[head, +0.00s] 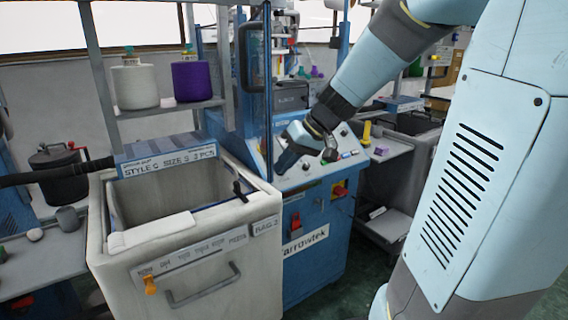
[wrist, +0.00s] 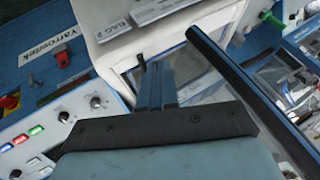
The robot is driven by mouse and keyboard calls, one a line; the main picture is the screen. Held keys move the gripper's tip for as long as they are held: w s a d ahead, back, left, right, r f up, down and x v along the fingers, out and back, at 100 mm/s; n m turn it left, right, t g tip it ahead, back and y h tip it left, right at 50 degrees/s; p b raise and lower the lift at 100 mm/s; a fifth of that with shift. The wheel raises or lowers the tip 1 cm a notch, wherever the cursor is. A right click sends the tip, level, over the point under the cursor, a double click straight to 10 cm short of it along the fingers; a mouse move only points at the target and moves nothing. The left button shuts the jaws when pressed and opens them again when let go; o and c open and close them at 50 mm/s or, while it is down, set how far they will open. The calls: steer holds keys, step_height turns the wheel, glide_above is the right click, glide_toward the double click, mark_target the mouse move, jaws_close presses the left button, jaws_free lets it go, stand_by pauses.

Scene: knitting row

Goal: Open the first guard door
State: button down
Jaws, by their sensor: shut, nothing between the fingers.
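The guard door appears to be the tall clear panel with a blue frame and dark edge (head: 268,95) on the blue knitting machine (head: 313,245). A dark bar with a blue side, which looks like the same frame edge, slants across the wrist view (wrist: 235,72). I cannot tell how far the door stands open. My gripper (head: 281,168) is shut and empty, in front of the machine's control panel and close beside the frame edge. In the wrist view its fingers (wrist: 155,72) lie together, left of the bar, with a visible gap.
A white bin (head: 185,265) with a handle stands left of the machine, a blue labelled box (head: 167,152) across its back. Yarn cones (head: 192,80) stand on a shelf behind.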

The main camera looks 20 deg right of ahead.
steer(key=s+d+f+v, duration=0.1)
steer(key=v, duration=1.1)
steer(key=s+a+f+m+t+h, duration=0.1)
steer(key=s+f+h, duration=0.1)
steer(key=s, duration=0.4)
steer(key=s+a+f+m+h, duration=0.2)
steer(key=s+f+h, duration=0.1)
steer(key=s, duration=0.3)
steer(key=shift+s+a+t+h, duration=0.2)
steer(key=shift+a+t+h, duration=0.15)
steer(key=shift+h, duration=0.35)
